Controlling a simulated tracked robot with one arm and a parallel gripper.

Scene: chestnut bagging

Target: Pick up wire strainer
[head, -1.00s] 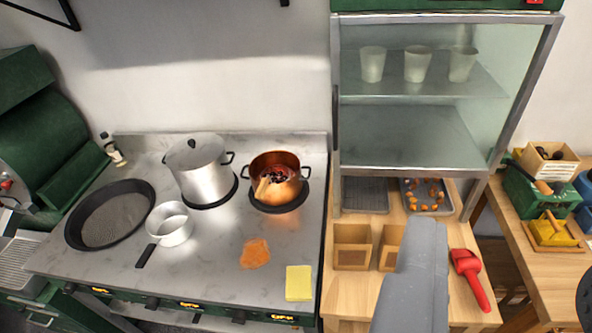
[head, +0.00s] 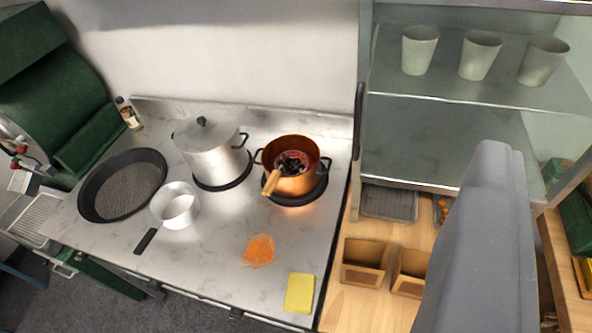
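A copper pot (head: 304,185) with dark side handles stands on the rear right burner of the stove top. A tool with a light wooden handle (head: 270,182) leans in it, the handle sticking out over the pot's front left rim. It looks like the wire strainer, but its mesh is too small to make out. Dark round pieces show inside the pot. My grey arm rises at the lower right, apart from the pot. My gripper's fingers do not show.
A lidded steel pot (head: 212,158), a small saucepan (head: 176,207) and a black perforated pan (head: 122,187) stand left of the copper pot. An orange spill (head: 258,251) and a yellow sponge (head: 299,293) lie in front. A glass-shelved cabinet (head: 430,140) rises at the right.

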